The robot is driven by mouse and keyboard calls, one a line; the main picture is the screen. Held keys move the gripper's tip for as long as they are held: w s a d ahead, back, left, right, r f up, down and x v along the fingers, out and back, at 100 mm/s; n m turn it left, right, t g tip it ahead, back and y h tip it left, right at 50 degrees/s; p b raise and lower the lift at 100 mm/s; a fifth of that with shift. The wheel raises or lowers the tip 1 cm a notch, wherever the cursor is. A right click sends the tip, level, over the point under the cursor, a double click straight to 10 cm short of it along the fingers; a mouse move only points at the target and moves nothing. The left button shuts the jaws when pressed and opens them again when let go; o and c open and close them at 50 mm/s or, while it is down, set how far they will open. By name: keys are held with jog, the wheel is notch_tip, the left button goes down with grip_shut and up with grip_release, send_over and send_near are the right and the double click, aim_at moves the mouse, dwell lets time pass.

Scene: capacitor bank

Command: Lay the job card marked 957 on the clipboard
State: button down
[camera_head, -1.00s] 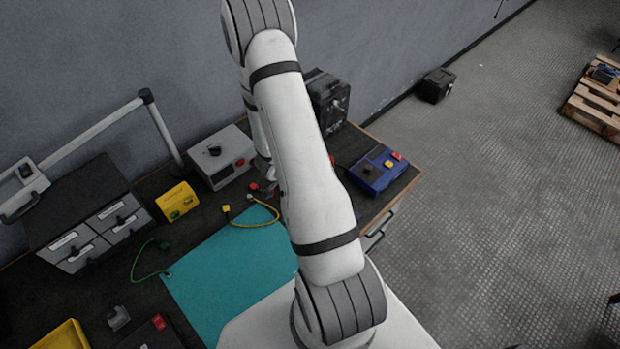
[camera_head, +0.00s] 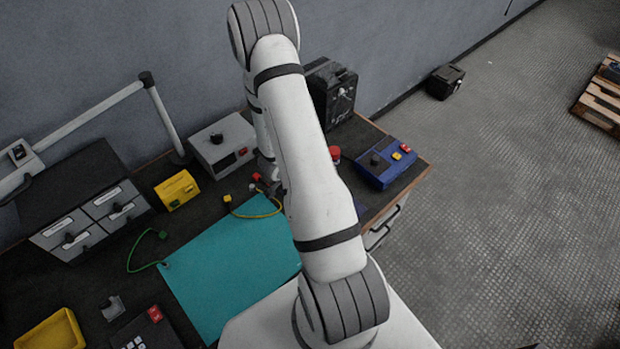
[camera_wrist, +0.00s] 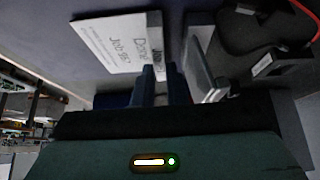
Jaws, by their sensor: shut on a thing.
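In the wrist view, my gripper (camera_wrist: 161,75) is shut, with its two dark blue fingers close together. A thin pale job card (camera_wrist: 157,50) stands almost edge-on at the fingertips, with dark lettering that I cannot read fully. I cannot tell whether panel and strip are one piece. In the head view my gripper is hidden behind my arm.
The dark bench holds a teal mat (camera_head: 230,265), a yellow box (camera_head: 177,190), a grey instrument (camera_head: 223,145), a blue control box (camera_head: 383,163), a drawer unit (camera_head: 90,220) and a yellow tray (camera_head: 50,332). A yellow cable (camera_head: 262,214) crosses the mat's far edge. Much of the mat is clear.

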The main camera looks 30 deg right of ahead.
jog(key=c, duration=1.4)
grip_release()
jog(key=v, duration=0.8)
jog(key=shift+p, duration=0.35)
jog(key=shift+f, duration=0.1)
